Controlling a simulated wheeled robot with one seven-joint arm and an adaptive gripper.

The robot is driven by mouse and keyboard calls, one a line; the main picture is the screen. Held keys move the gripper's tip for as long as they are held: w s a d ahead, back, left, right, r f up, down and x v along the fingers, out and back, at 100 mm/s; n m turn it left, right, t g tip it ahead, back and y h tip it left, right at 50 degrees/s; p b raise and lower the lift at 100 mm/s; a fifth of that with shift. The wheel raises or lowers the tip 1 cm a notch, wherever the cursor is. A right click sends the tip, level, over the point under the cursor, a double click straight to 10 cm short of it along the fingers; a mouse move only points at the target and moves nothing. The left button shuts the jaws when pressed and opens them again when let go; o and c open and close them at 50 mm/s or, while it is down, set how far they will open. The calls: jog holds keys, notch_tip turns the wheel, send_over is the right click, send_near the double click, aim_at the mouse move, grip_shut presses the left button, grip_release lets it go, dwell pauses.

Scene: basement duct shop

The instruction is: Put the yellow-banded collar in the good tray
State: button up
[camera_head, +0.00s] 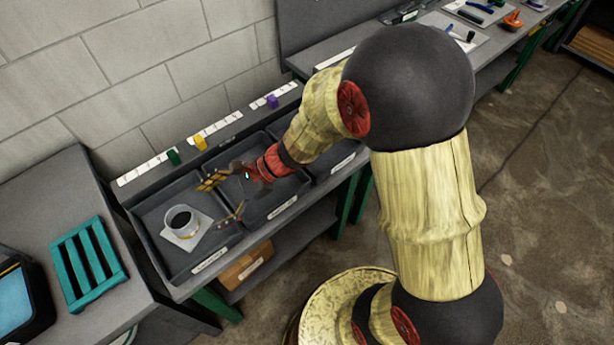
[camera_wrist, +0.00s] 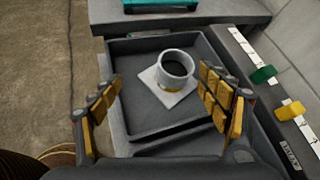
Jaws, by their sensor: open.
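A pale grey, open-topped collar (camera_head: 180,222) stands upright on a white square plate in the left dark tray (camera_head: 155,217). In the wrist view the collar (camera_wrist: 176,68) shows a yellow band near its base. My gripper (camera_head: 222,198) is open and empty, above the right part of that tray, its fingers apart from the collar. In the wrist view the two yellow-padded fingers (camera_wrist: 160,86) are spread, with the collar beyond them. A middle tray (camera_head: 282,212) and a right tray (camera_head: 338,167) lie alongside. Their front labels are too small to read, so I cannot tell which is the good tray.
Green (camera_head: 173,157), yellow (camera_head: 200,142) and purple (camera_head: 271,102) blocks stand on a white marked strip behind the trays. A teal slatted rack (camera_head: 88,264) lies on the left bench. A brown box (camera_head: 246,264) sits on the shelf below. Tools lie on the far bench.

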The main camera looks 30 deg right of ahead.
jog(key=s+d+r+n+h, duration=0.4)
jog(key=s+d+r+n, duration=0.2)
jog(key=s+r+n, duration=0.3)
jog(key=s+d+r+n+t+h, duration=0.1)
jog(key=s+d+r+n+h, duration=0.2)
jog(key=d, duration=0.4)
jog(key=s+d+r+n+t+h, duration=0.2)
jog(key=s+d+r+n+h, duration=0.1)
jog(key=d, duration=0.5)
notch_tip(320, 180, up, 3)
jog(key=n+h, duration=0.1)
jog(key=n, duration=0.1)
jog(key=shift+s+n, duration=0.3)
jog(key=shift+s, duration=0.05)
